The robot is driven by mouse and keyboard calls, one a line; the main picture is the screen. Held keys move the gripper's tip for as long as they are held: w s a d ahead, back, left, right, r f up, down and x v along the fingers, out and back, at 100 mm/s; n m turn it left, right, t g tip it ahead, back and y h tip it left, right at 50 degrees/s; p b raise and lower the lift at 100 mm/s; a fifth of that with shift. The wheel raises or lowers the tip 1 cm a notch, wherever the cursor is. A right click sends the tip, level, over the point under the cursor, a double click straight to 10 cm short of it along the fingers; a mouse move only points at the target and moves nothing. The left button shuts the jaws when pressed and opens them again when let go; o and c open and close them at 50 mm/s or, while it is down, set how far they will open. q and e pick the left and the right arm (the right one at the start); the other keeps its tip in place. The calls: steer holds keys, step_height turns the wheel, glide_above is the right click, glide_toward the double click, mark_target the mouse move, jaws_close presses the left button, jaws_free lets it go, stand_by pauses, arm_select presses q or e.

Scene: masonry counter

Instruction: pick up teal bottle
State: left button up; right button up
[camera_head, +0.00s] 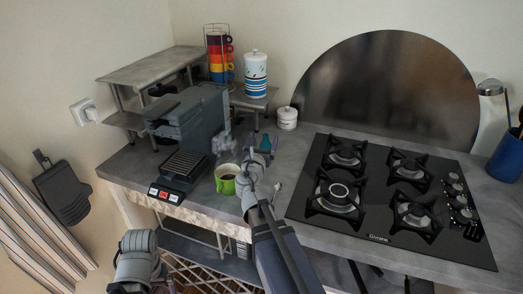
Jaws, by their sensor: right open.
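A small teal bottle (265,145) stands on the grey counter behind my right arm, between the coffee machine and the hob. Its lower part is partly hidden by my wrist. My right gripper (247,158) is over the counter just left of and in front of the bottle, close to it. It is open, and I see nothing held in it. I cannot tell whether it touches the bottle. Part of my left arm shows at the lower left, but its gripper is not in view.
A green mug (226,179) stands close left of my right wrist. A dark coffee machine (190,120) and a small scale (172,188) stand further left. A black gas hob (385,195) fills the right. A white lidded jar (287,118) stands behind the bottle.

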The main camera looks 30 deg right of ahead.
mark_target(267, 146)
step_height(267, 146, down, 8)
steer(key=b, duration=0.8)
steer(key=shift+f, duration=0.2)
steer(key=shift+w+d+r, duration=0.2)
steer(key=shift+w+d, duration=0.1)
steer(key=shift+w, duration=0.1)
steer(key=shift+x, duration=3.35)
steer(key=shift+s, duration=0.1)
steer(key=shift+c, duration=0.4)
jaws_close()
